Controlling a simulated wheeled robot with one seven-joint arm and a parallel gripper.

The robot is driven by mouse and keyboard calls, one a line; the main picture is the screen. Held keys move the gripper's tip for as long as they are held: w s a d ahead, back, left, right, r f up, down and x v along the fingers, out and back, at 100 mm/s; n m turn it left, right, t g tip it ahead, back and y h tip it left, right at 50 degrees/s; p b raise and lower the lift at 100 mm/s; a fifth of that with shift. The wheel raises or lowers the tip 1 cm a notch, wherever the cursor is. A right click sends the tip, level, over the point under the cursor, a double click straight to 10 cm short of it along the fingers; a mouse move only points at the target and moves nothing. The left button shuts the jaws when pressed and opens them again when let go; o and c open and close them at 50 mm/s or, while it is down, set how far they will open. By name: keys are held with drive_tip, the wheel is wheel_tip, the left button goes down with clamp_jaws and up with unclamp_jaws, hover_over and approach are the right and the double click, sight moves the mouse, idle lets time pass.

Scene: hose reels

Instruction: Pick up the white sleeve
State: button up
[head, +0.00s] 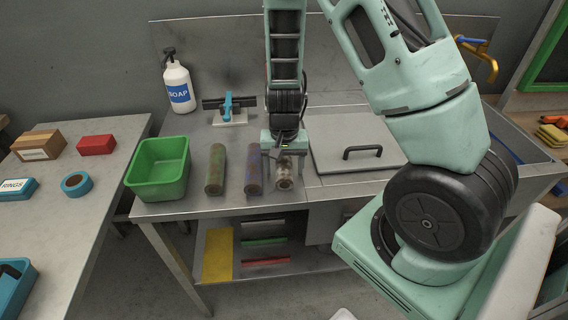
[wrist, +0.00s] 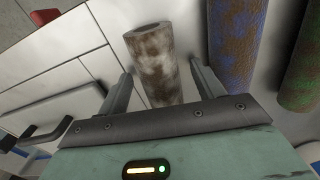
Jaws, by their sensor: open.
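The white sleeve (head: 284,180), a whitish tube with heavy brown rust stains, lies on the steel bench in the head view, its open end toward the front. My gripper (head: 285,157) is above its far part and hides some of it. In the wrist view the white sleeve (wrist: 152,52) shows between the two fingers of my open gripper (wrist: 161,70), with a visible gap on each side. Its near end is hidden behind the gripper body.
A blue rusty sleeve (head: 253,172) lies close left of it, and a green one (head: 216,172) farther left. A green bin (head: 160,190) stands at the bench's left end. A lid with a black handle (head: 330,160) is to the right. A soap bottle (head: 178,84) stands behind.

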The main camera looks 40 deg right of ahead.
drive_tip(key=c, duration=1.1)
